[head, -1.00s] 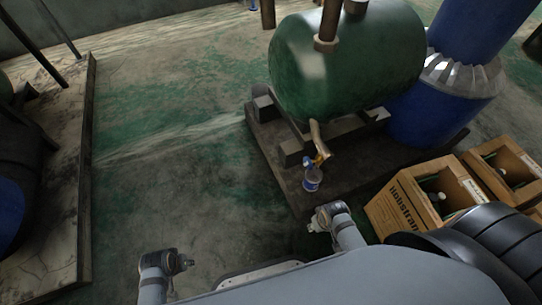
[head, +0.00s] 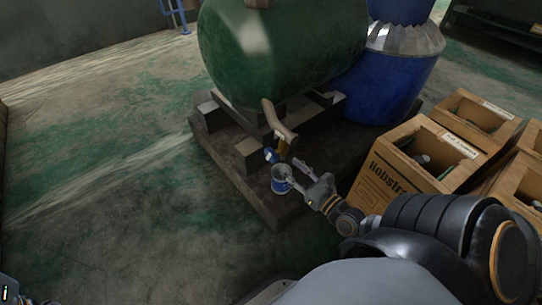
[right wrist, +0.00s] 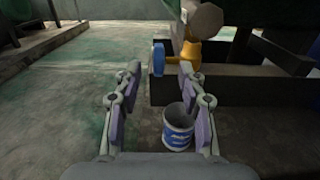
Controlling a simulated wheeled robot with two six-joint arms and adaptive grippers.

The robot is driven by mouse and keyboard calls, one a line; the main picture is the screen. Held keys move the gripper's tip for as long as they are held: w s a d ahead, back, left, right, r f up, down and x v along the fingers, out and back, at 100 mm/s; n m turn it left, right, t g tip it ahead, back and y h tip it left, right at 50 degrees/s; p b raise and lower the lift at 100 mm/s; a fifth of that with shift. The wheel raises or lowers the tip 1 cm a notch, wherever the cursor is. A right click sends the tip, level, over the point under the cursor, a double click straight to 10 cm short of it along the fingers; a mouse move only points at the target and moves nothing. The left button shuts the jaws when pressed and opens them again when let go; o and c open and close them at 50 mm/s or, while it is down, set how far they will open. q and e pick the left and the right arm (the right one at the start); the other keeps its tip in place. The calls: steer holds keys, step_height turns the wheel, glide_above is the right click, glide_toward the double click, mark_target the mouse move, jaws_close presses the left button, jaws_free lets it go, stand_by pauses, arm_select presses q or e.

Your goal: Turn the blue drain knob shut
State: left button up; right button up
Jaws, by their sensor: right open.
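The blue drain knob (head: 270,155) sits on a yellow valve (head: 283,149) at the end of the tan drain pipe (head: 277,121) under the green tank (head: 283,50). My right gripper (head: 292,173) reaches in from the right, just below the valve and over a blue-and-white can (head: 280,186). In the right wrist view, the fingers (right wrist: 160,75) are open and empty. The blue knob (right wrist: 158,58) shows ahead, between and slightly beyond the fingertips. The yellow valve (right wrist: 188,53) is on its right.
The open can (right wrist: 178,130) stands below the valve, close to the right finger. The tank rests on a dark platform (head: 230,160). A blue cylinder (head: 385,85) and wooden crates (head: 400,175) stand to the right. The floor at left is clear.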

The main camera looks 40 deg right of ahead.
mark_target(273, 151)
steer(key=w, duration=0.3)
steer(key=w+b, duration=0.1)
steer(key=w, duration=0.3)
steer(key=w+a+b, duration=0.1)
steer(key=w, duration=0.2)
steer(key=shift+w+r, duration=0.1)
steer(key=shift+w, duration=0.15)
steer(key=shift+c, duration=0.5)
jaws_close()
